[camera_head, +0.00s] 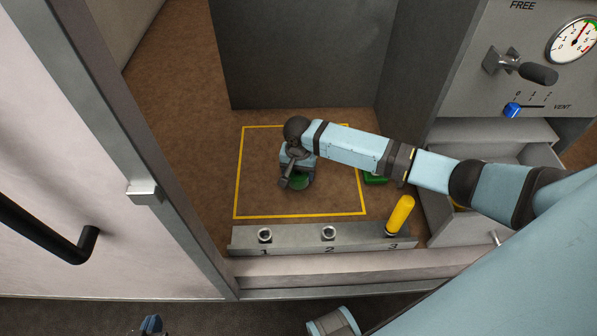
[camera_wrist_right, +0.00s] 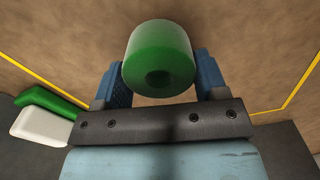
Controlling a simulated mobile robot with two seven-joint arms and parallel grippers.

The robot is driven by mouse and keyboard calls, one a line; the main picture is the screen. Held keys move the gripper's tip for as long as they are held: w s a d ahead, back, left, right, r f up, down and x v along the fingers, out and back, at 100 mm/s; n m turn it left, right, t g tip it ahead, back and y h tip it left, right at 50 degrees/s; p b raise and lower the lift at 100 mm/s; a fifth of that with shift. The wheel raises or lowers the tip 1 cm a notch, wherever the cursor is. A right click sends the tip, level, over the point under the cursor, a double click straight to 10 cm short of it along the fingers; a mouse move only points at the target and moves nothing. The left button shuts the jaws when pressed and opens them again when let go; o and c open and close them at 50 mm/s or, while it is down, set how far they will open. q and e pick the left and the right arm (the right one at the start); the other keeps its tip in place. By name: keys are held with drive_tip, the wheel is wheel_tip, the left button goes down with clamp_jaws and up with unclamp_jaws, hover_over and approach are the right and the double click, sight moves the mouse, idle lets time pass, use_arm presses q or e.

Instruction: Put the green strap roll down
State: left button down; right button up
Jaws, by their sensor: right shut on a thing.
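The green strap roll (camera_wrist_right: 160,55) sits between the two blue fingers of my right gripper (camera_wrist_right: 160,72) in the right wrist view. In the head view my right gripper (camera_head: 297,172) points down inside the yellow outlined square (camera_head: 238,180), and a bit of the green roll (camera_head: 300,184) shows below it. I cannot tell whether the roll touches the brown floor. My left gripper (camera_head: 150,325) only just shows at the bottom edge of the head view; its fingers cannot be made out.
A grey rail (camera_head: 290,240) marked 1, 2, 3 runs along the front, with a yellow cylinder (camera_head: 400,214) at 3. A green object (camera_head: 375,179) lies right of the square. An open grey drawer (camera_head: 440,222) is at right. Much of the square is bare.

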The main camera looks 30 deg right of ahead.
drive_tip(key=o, duration=1)
